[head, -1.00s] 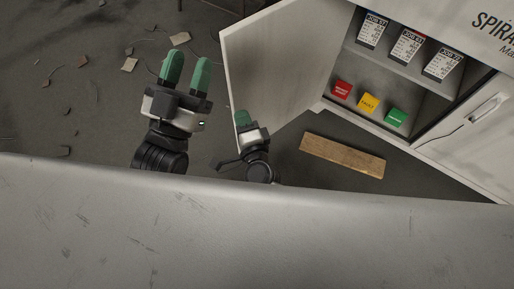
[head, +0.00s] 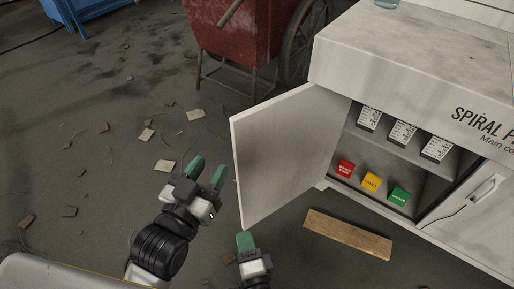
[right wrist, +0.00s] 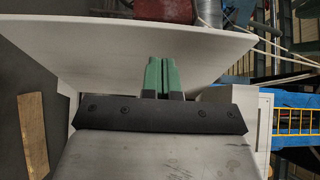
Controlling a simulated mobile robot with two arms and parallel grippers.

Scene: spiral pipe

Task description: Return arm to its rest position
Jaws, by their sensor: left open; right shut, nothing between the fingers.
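My left gripper (head: 207,174) is open and empty, its two green fingers apart above the floor, left of the open cabinet door. My right gripper (head: 245,242) is lower in the head view, just below the bottom corner of the door. In the right wrist view its green fingers (right wrist: 161,76) are shut together with nothing between them, in front of the white door panel (right wrist: 150,45). The cabinet door (head: 285,150) stands open. I cannot tell whether the right fingertips touch it.
The white cabinet (head: 420,75) holds cards on a shelf and red (head: 345,168), yellow (head: 371,182) and green (head: 399,196) blocks below. A wooden plank (head: 347,234) lies in front. A red wheelbarrow (head: 235,40) stands behind. Debris litters the floor at left.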

